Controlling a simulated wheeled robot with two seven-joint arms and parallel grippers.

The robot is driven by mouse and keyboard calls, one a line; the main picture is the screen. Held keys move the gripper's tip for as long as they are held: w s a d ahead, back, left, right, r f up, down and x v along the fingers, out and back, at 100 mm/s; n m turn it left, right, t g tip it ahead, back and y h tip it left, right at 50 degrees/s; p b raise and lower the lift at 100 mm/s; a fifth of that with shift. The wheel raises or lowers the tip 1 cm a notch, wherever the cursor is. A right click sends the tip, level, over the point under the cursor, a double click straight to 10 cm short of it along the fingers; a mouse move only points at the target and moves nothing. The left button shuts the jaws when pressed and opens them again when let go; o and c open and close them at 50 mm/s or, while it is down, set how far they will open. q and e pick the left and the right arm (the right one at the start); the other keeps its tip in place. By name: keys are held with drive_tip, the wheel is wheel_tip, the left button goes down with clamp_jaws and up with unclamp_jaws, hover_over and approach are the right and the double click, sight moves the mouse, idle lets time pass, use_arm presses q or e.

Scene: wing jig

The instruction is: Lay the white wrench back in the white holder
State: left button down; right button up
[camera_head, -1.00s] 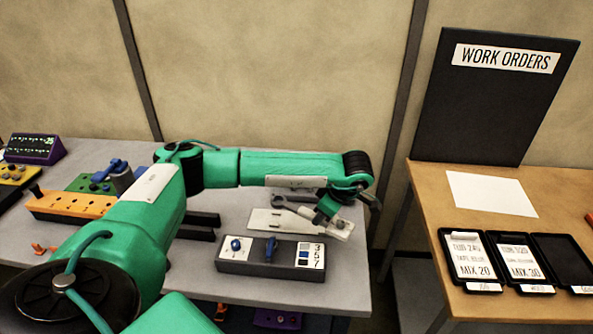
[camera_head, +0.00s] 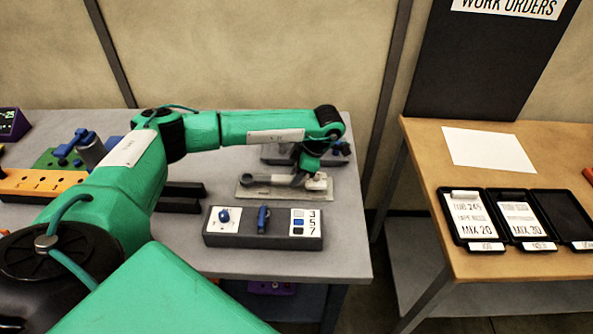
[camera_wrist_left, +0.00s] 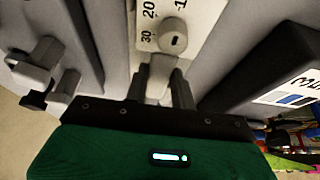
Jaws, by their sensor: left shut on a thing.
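The wrench (camera_head: 281,180), pale grey here, points left with its head over the flat pale plate that looks like the white holder (camera_head: 258,193). My left gripper (camera_head: 309,177) is shut on its right end. In the left wrist view the fingers (camera_wrist_left: 165,88) grip a pale piece (camera_wrist_left: 159,72). Past it lies a white panel (camera_wrist_left: 150,28) marked 20 and 30, with a round slotted knob (camera_wrist_left: 173,38). The wrench is low over the plate; I cannot tell whether it touches. My right gripper is not in view.
A dark box with switches (camera_head: 263,229) stands just in front of the plate. An orange block (camera_head: 35,184) is at the left. The tan table (camera_head: 480,260) with order clipboards stands across a gap to the right.

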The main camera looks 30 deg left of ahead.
use_arm(q)
drive_tip(key=shift+f, duration=0.35)
drive_tip(key=shift+d, duration=0.15)
idle(0.4)
drive_tip(key=shift+f+b, duration=0.55)
drive_tip(key=shift+b, duration=0.05)
drive_tip(key=c, duration=1.1)
unclamp_jaws()
